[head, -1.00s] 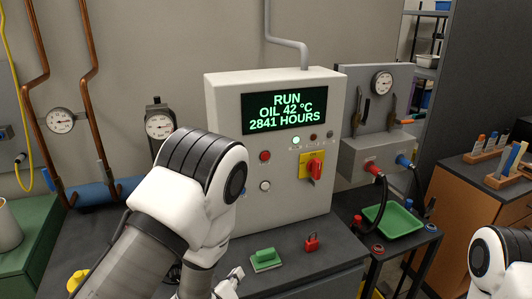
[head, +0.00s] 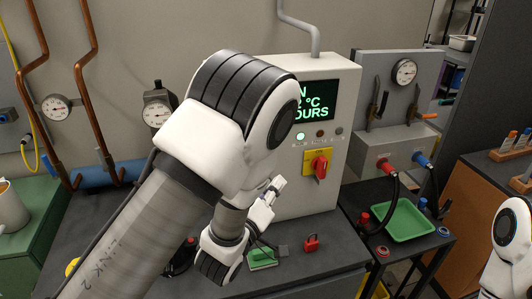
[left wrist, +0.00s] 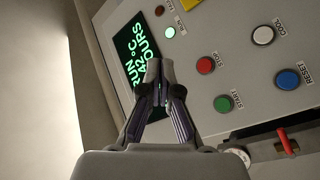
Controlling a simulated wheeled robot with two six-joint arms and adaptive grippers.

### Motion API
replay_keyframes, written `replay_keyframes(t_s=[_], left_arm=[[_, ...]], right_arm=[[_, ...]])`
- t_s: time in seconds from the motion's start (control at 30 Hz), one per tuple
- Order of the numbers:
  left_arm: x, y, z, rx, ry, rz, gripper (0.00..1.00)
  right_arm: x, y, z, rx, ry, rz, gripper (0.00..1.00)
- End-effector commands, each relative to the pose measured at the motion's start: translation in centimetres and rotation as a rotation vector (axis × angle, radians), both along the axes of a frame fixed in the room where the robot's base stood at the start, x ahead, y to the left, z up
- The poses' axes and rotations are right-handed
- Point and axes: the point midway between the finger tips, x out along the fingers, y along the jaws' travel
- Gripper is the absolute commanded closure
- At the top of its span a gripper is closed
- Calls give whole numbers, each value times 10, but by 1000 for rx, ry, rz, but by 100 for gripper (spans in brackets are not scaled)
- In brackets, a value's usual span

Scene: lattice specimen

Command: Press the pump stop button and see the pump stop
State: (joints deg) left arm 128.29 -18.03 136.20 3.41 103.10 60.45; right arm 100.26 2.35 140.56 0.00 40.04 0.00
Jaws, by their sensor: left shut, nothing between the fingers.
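The pump control box (head: 300,195) stands upright on the bench. In the left wrist view its red STOP button (left wrist: 205,66) sits above the green START button (left wrist: 222,104), and the display (left wrist: 139,36) shows RUN. In the head view my left arm covers the buttons and part of the display (head: 318,101). The round light labelled RUN (left wrist: 170,32) is lit. My left gripper (left wrist: 157,80) is shut and empty; in the wrist view its tips lie left of the STOP button, not over it. It also shows small before the box in the head view (head: 277,184).
A red and yellow rotary switch (head: 319,165) is on the box front. A green tray (head: 402,222) is to the right. White COOL (left wrist: 263,35) and blue RESET (left wrist: 287,79) buttons neighbour STOP.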

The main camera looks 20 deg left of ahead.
Motion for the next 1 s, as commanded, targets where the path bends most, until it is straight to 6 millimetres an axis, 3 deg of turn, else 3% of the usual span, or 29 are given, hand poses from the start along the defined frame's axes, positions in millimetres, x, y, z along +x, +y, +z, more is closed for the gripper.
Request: replay_keyframes(t_s=[0.53, 1.0], left_arm=[[66, 42, -3, -4, 4, 4, 100], [75, 47, -2, -1, 5, 2, 100]], right_arm=[[2, 0, -4, 0, -4, 1, 60], [2, 0, -4, 0, -5, 1, 60]])
